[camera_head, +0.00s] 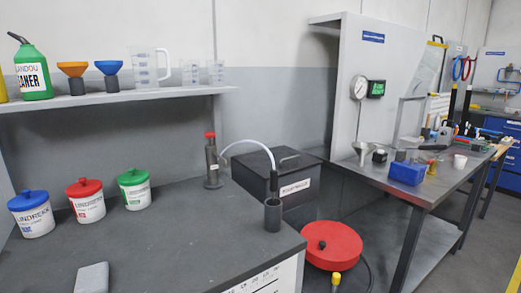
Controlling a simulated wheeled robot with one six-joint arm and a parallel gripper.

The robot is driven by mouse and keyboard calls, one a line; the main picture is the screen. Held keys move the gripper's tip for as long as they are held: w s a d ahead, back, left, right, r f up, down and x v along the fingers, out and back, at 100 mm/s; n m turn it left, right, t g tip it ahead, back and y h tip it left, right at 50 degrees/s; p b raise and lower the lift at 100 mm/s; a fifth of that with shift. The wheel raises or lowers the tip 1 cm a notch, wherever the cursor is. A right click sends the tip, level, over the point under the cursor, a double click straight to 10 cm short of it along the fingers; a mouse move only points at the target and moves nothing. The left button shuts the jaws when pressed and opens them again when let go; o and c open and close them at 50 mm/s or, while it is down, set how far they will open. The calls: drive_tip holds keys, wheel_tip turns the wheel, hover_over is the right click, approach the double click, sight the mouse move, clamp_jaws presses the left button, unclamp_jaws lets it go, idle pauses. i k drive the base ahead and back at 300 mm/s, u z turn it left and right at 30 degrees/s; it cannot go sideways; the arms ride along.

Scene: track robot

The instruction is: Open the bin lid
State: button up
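A dark grey box-shaped bin (297,198) with a white label on its front stands at the centre, behind the corner of the left workbench. Its flat dark lid (262,161) lies shut on top, with a handle (289,158) near the middle. My gripper is not in view.
The left workbench (150,240) holds blue, red and green lidded tubs, the pump bottle (212,165) and a dark cup (272,215). A red round drum lid (332,243) is in front of the bin at right. A cluttered table (450,185) stands further right.

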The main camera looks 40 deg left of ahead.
sight(276, 155)
drive_tip(key=u, duration=0.75)
drive_tip(key=i, duration=0.75)
drive_tip(key=u, duration=0.75)
